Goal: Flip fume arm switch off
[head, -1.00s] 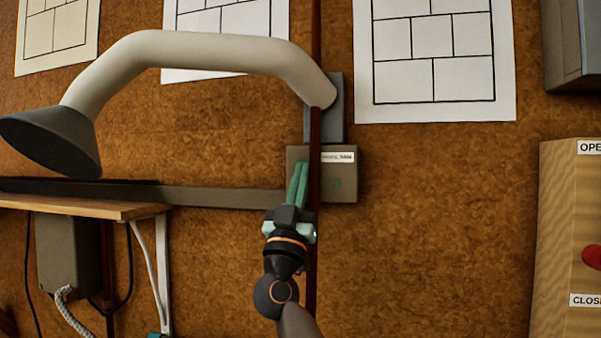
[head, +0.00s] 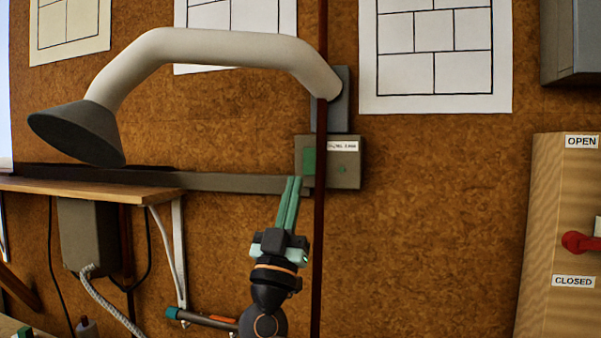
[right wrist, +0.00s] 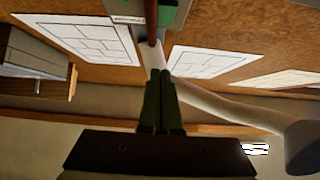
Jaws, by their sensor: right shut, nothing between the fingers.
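The fume arm (head: 220,48) is a pale bent tube with a dark grey hood (head: 78,132), fixed to the cork wall. Below its mount is a grey-green switch box (head: 345,177) with a small white label, too small to read fully. A green switch plate (head: 309,161) shows on the box's left part; I cannot tell its position. My right gripper (head: 294,180) is shut and empty, its green fingertips just at the box's lower left edge; contact cannot be told. In the right wrist view, the shut fingers (right wrist: 160,95) point toward the box (right wrist: 170,14). My left gripper is not in view.
A dark red vertical rod (head: 319,235) passes in front of the box, just right of my fingers. A wooden shelf (head: 100,190) is at the left. A wooden panel (head: 560,220) with OPEN and CLOSED labels and a red-ended handle (head: 577,242) is at the right.

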